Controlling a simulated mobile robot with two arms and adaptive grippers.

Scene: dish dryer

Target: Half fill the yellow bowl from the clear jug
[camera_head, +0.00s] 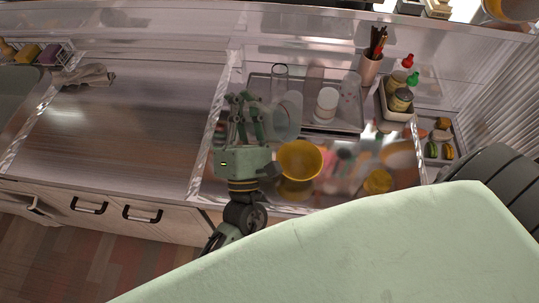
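The yellow bowl (300,159) stands upright on the shiny counter in front of the tray. A clear vessel that looks like the jug (288,117) is just behind the bowl and to its left; its outline is faint. My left gripper (246,103) is left of the bowl, its fingers pointing to the back and right against the jug's left side in the picture. I cannot tell whether the fingers are closed on the jug, or what level any liquid has. My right gripper is not in view.
A dark tray (262,86) behind holds a clear glass (280,78), a white-lidded jar (327,103) and a clear bottle (350,86). A utensil cup (370,69) and a sauce caddy (397,114) stand at right.

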